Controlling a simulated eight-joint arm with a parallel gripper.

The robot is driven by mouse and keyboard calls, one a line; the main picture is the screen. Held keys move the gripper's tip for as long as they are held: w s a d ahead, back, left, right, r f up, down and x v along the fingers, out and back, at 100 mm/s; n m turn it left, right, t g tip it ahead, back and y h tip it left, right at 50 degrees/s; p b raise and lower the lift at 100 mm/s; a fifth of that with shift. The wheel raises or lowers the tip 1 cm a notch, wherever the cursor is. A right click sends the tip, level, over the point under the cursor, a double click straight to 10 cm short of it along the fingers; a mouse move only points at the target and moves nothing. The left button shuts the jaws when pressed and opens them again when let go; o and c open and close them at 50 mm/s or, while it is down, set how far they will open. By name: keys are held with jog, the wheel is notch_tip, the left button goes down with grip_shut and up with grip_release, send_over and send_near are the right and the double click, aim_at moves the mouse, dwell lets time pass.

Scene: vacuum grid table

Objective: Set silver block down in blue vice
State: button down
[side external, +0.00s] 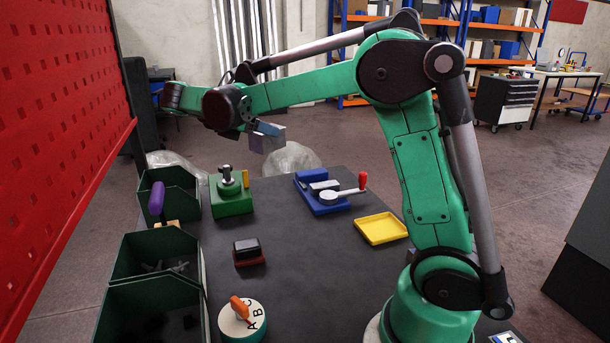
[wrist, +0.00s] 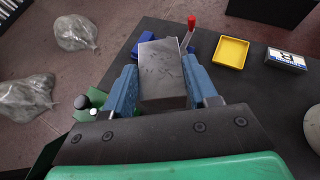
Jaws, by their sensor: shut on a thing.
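The silver block (wrist: 161,75) is clamped between the two blue fingers of my gripper (wrist: 165,95) in the wrist view. In the side external view my gripper (side external: 262,130) holds the silver block (side external: 267,142) in the air above the far part of the table. The blue vice (side external: 325,193) with a red-knobbed handle stands on the table, to the right of and below the block. In the wrist view the blue vice (wrist: 192,42) is mostly hidden behind the block; its red knob shows. I cannot see into the vice jaws clearly.
A green device (side external: 231,194) stands left of the vice, and a yellow tray (side external: 381,228) lies to its right. A dark stamp-like block (side external: 248,252) and a round lettered dial (side external: 242,320) are nearer. Green bins (side external: 150,254) line the left edge. The table's middle is clear.

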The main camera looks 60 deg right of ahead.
jog(key=shift+s+d+f+m+g+y, duration=0.15)
jog(key=shift+s+d+m+g, duration=0.1)
jog(key=shift+m+g, duration=0.2)
jog(key=shift+s+d+f+m+g+y, duration=0.1)
jog(key=shift+s+m+g+y, duration=0.1)
jog(key=shift+m+g, duration=0.25)
jog(key=shift+r, duration=0.1)
notch_tip(320, 180, down, 20)
jog(key=shift+r, duration=0.15)
jog(key=shift+c, duration=1.2)
grip_release()
